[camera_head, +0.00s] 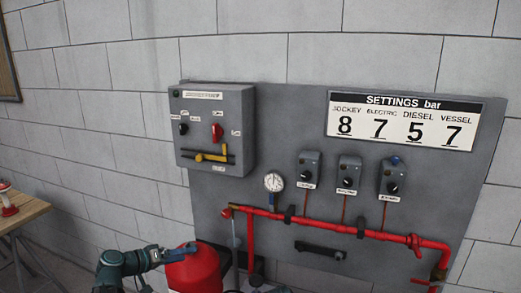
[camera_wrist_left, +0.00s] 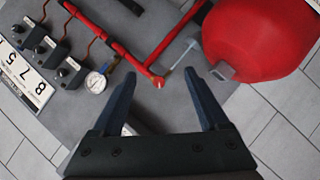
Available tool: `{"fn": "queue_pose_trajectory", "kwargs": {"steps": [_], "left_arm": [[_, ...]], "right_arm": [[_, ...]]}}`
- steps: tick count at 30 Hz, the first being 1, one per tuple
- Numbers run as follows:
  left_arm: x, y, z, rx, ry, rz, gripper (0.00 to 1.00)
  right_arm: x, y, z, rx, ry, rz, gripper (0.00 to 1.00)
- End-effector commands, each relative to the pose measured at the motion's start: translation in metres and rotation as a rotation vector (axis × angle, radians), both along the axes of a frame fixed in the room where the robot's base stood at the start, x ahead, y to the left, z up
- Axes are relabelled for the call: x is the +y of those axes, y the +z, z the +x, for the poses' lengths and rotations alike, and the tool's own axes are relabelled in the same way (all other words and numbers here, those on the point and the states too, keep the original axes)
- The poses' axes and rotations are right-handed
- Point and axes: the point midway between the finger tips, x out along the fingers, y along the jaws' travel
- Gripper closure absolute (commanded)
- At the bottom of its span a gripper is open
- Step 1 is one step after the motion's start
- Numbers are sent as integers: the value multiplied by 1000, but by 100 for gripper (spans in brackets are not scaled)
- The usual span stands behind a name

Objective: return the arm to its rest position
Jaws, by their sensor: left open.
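My left arm comes in at the bottom left of the head view, and its gripper (camera_head: 158,256) shows beside the top of a red vessel (camera_head: 197,273). In the left wrist view the two dark fingers of my left gripper (camera_wrist_left: 158,74) are spread apart with nothing between them. The red vessel (camera_wrist_left: 258,35) lies beyond the right finger in that view. From the head view I cannot tell whether the gripper touches the vessel. My right gripper is not clearly seen.
A grey panel (camera_head: 300,110) carries a control box (camera_head: 212,130), a gauge (camera_head: 273,182), several pressure switches and a settings sign (camera_head: 403,120). A red pipe (camera_head: 330,225) runs along its lower part. A wooden table (camera_head: 22,211) stands at the left.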

Motion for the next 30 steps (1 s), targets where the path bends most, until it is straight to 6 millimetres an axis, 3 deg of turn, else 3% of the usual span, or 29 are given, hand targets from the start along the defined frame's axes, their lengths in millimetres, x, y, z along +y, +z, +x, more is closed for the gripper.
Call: {"fn": "queue_pose_trajectory", "kwargs": {"steps": [8,11,16,21,24,30], "left_arm": [[-82,-41,-38,173,-157,137,23],[-119,-64,-67,272,-234,234,23],[-175,-106,-138,473,-367,494,23],[-193,-128,-198,613,-412,776,23],[-193,-132,-222,656,-408,909,23],[-189,-131,-242,688,-380,1057,23]], "right_arm": [[0,0,0,0,0,0,50],[0,0,0,0,0,0,50],[0,0,0,0,0,0,50],[0,0,0,0,0,0,50],[0,0,0,0,0,0,50],[0,0,0,0,0,0,50]]}}
